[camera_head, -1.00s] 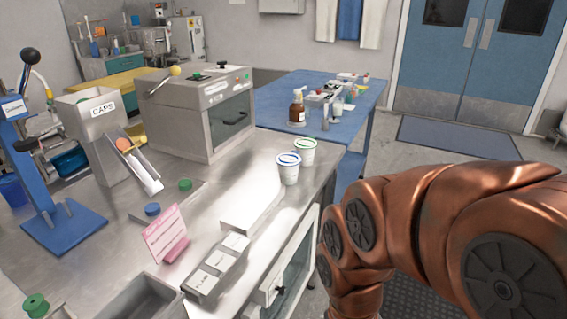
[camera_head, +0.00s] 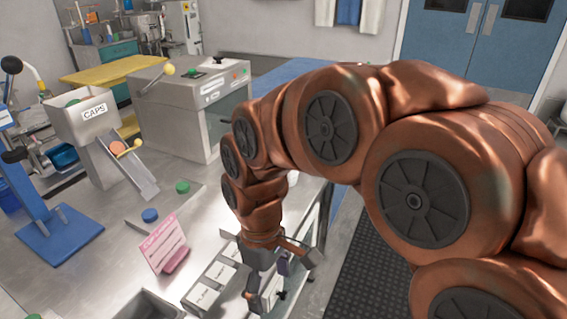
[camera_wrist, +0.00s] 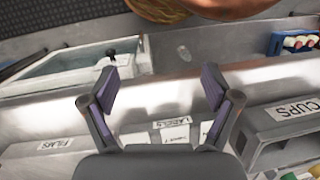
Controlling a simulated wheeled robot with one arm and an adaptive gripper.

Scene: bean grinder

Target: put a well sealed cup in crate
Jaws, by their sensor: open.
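My gripper (camera_head: 281,274) is open and empty, pointing down at the front edge of the metal counter, right of the small labelled bins. In the wrist view its two fingers (camera_wrist: 160,88) stand apart with nothing between them. No cup can be made out in the head view; my arm covers the part of the counter behind it. In the wrist view a blue crate-like container (camera_wrist: 274,43) with several small coloured items shows at the upper right. Whether it is the task's crate I cannot tell.
A bin labelled CUPS (camera_wrist: 262,141) stands at the wrist view's right. A grey box with a lever (camera_head: 180,110), a CAPS dispenser (camera_head: 92,112), a blue press (camera_head: 58,235) and a pink sign (camera_head: 163,243) stand on the counter. Blue and green caps lie between them.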

